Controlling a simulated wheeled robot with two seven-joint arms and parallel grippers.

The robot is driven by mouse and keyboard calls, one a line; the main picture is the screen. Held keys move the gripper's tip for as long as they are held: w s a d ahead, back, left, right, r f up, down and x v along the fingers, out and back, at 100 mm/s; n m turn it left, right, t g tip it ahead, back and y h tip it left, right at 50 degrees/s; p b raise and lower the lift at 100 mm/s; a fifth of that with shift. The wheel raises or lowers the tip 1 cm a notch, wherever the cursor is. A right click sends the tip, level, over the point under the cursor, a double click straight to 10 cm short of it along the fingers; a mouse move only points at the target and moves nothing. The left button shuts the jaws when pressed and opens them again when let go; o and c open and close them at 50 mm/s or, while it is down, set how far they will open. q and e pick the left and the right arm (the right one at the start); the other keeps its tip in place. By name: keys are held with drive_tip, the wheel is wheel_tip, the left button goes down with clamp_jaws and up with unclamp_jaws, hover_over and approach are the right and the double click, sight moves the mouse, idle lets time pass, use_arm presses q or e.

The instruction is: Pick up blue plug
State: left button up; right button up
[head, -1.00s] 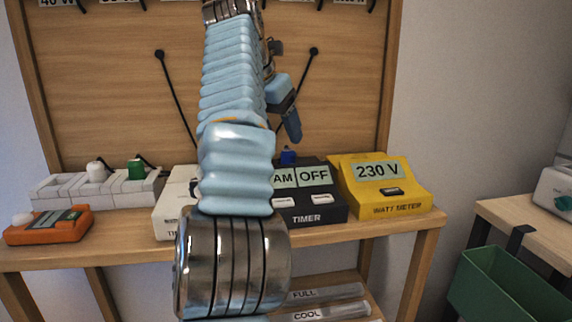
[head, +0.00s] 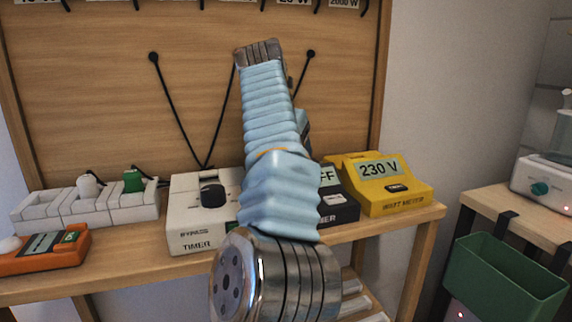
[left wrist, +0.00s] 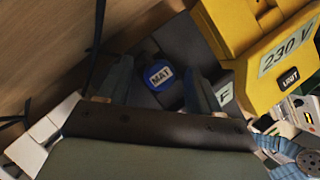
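The blue plug (left wrist: 160,74), labelled MAT, sits at the black timer (left wrist: 180,48) in the left wrist view. My left gripper (left wrist: 156,82) is open there, with one dark finger on each side of the plug. The plug lies between the fingers in the picture; I cannot tell whether they touch it. In the head view my left arm hides the plug and most of my left gripper. The black timer (head: 340,208) shows only partly there, to the right of my arm. My right gripper is not in view.
A yellow watt meter (head: 385,190) stands right of the black timer. A white timer (head: 190,232) with a black knob stands to the left. A white power strip (head: 40,212) holds a white plug and a green plug (head: 133,180). An orange meter (head: 48,262) lies at far left.

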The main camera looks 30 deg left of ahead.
use_arm(q)
drive_tip(key=c, duration=1.1)
